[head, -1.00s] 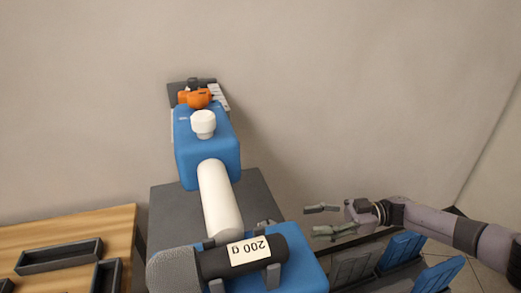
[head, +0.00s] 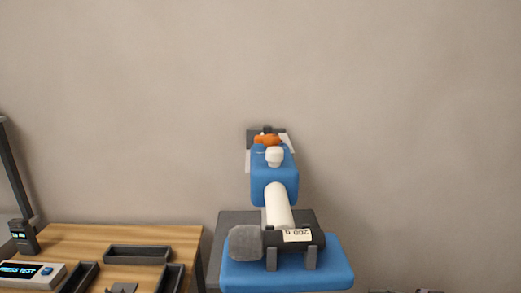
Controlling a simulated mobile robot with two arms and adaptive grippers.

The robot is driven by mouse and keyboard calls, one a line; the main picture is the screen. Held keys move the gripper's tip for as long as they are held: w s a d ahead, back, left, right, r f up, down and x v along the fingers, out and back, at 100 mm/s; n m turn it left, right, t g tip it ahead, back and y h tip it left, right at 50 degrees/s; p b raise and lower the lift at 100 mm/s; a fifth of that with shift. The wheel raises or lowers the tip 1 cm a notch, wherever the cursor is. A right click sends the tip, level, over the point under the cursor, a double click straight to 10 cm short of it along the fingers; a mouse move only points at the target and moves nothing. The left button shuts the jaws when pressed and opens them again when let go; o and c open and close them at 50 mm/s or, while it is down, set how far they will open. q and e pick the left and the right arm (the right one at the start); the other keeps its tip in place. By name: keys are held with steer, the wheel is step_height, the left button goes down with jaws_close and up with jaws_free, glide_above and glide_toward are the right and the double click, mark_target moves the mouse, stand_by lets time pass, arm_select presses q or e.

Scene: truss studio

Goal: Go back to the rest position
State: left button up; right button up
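Neither of my grippers shows in the head view now. A blue machine (head: 272,184) with a white cylinder (head: 278,207) stands in the middle against the wall. A dark cylinder labelled 200 g (head: 297,236), with a grey rounded end (head: 245,243), lies on two dark supports over the machine's blue base (head: 335,268). The label appears upside down.
A wooden table (head: 180,236) at the lower left holds dark trays (head: 138,254), a tester with a lit screen reading PRESS TEST (head: 30,272) and a small dark device (head: 24,238). Small dark parts show at the bottom edge right of the machine. The wall behind is bare.

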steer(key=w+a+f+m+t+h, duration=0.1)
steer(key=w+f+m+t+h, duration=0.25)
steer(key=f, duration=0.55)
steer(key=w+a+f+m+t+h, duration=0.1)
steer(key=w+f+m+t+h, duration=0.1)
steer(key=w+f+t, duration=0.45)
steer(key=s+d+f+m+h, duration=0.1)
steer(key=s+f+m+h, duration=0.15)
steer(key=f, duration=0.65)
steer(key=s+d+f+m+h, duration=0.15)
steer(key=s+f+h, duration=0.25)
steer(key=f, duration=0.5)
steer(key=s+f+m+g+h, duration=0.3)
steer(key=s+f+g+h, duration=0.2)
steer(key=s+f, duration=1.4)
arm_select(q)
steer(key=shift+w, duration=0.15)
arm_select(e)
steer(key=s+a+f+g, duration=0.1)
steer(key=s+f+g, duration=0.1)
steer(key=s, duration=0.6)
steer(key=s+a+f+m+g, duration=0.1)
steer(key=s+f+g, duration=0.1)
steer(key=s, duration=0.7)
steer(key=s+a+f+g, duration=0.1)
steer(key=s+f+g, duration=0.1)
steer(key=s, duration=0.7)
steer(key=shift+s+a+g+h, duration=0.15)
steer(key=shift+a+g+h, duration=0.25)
